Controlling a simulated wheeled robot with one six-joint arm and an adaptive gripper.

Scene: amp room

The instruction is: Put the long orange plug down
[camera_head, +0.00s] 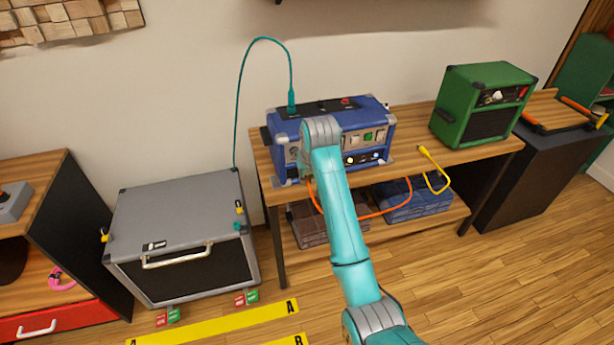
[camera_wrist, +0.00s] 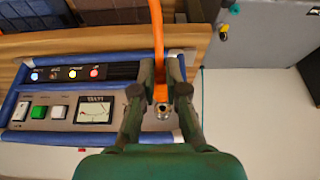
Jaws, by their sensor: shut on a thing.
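The long orange plug (camera_wrist: 160,93) is between the fingers of my gripper (camera_wrist: 161,75) in the wrist view. The fingers are shut on it, and its orange cable runs up out of that picture. A silvery round part shows at the plug's end; I cannot tell whether it is the plug's tip or a socket. The blue amp (camera_head: 378,131) stands on the wooden table, and its front panel (camera_wrist: 60,112) lies beside my gripper in the wrist view. In the head view my arm hides the gripper and plug; the orange cable (camera_head: 385,213) hangs below the table's front edge.
A yellow plug (camera_head: 424,151) lies on the wooden table (camera_head: 462,155) between the blue amp and a green amp (camera_head: 483,105). A teal cable (camera_head: 240,95) loops from the blue amp's top. A grey cabinet (camera_head: 175,215) stands left. Bare table lies right of the blue amp.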

